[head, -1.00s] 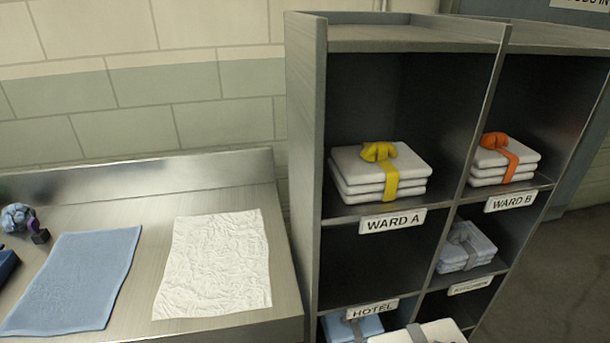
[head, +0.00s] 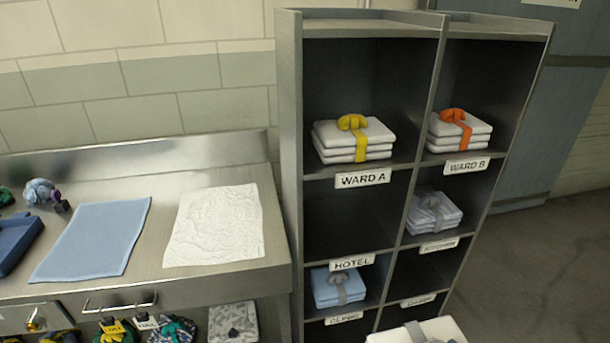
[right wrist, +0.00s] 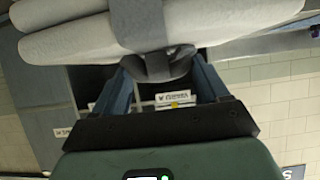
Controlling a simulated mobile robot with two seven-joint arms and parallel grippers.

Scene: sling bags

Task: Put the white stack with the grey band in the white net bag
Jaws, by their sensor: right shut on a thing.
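My right gripper (right wrist: 165,72) is shut on the knot of a grey band around a white folded stack (right wrist: 235,22) in the right wrist view. The stack's near part fills the top of that view. In the head view a white stack (head: 447,328) shows at the bottom edge, mostly cut off, in front of the shelf unit. A white crinkled sheet (head: 215,228) lies flat on the steel counter; I cannot tell whether it is the white net bag. My left gripper is not in view.
The shelf unit (head: 290,150) stands right of the counter (head: 160,280). It holds stacks with yellow (head: 352,140) and orange (head: 459,130) bands, a greyish stack (head: 432,213) and a blue stack (head: 338,288). A blue cloth (head: 92,240) lies left of the white sheet. Several bags sit below the counter.

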